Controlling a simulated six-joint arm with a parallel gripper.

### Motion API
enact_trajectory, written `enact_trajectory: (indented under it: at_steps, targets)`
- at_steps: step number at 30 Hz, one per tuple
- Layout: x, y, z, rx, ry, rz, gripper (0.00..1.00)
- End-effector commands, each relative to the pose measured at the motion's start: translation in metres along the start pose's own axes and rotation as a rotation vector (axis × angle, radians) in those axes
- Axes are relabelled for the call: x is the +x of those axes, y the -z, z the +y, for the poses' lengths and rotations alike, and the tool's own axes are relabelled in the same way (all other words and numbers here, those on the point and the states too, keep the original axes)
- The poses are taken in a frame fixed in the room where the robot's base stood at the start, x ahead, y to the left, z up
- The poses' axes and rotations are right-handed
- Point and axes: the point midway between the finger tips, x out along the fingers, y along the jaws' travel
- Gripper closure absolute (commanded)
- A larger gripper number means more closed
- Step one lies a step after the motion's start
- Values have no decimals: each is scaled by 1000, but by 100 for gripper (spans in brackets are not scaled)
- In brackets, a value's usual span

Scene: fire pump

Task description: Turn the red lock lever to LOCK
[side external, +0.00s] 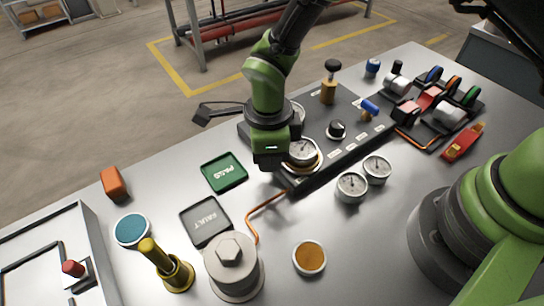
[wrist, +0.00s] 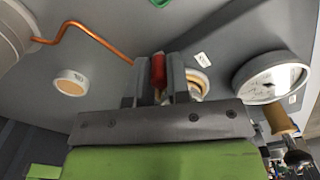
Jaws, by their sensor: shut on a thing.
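My gripper (wrist: 160,65) points down over the near left end of the dark control panel (side external: 355,150). In the wrist view a red piece, which looks like the lock lever (wrist: 158,70), stands between the two grey fingers, and they are shut on it. Its lower part is hidden by the gripper body. In the side view my gripper (side external: 268,162) hides the lever. A small white label (wrist: 203,57) lies just right of the fingers; its lettering is too small to read.
A brass-rimmed gauge (side external: 302,153) sits close beside my gripper. A copper pipe (side external: 264,207) runs from the panel toward a grey capped cylinder (side external: 233,265). Green PASS (side external: 224,172) and grey FAULT (side external: 205,222) plates lie left. Two loose gauges (side external: 352,187) stand in front.

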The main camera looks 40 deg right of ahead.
Motion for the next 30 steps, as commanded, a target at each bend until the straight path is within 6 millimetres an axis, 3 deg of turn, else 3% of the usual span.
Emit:
enact_trajectory:
  at_steps: [20,21,24,30]
  targets:
    - [-1,-1,-6,71,2,-3,100]
    - [-1,-1,-6,70,3,-3,81]
    - [-1,-1,-5,70,2,-2,58]
    - [0,-1,-5,69,1,-1,57]
